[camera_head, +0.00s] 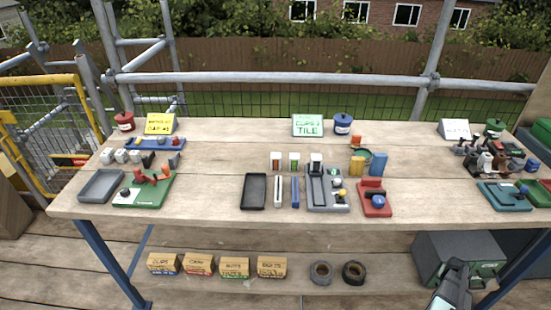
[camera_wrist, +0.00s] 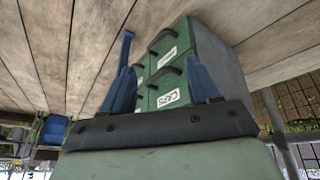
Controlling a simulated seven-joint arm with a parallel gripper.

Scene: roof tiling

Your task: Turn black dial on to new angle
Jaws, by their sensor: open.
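I cannot clearly make out which part is the black dial. A small dark knob (camera_head: 125,193) sits on the green board (camera_head: 152,198) at the left of the bench. A grey panel (camera_head: 326,203) with a black-fronted block and small knobs lies at the middle. A red unit (camera_head: 375,212) with a blue knob (camera_head: 378,201) lies right of it. My gripper (camera_head: 456,268) is low at the right, below the bench edge and far from these. In the wrist view my gripper (camera_wrist: 158,48) has its two blue fingers apart, with nothing held between them.
A grey cabinet (camera_head: 440,265) with green drawers stands under the bench, just beyond my gripper; it also shows in the wrist view (camera_wrist: 215,50). Labelled boxes (camera_head: 234,268) and two tape rolls (camera_head: 320,271) sit on the lower shelf. Much of the bench top (camera_head: 215,160) is clear.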

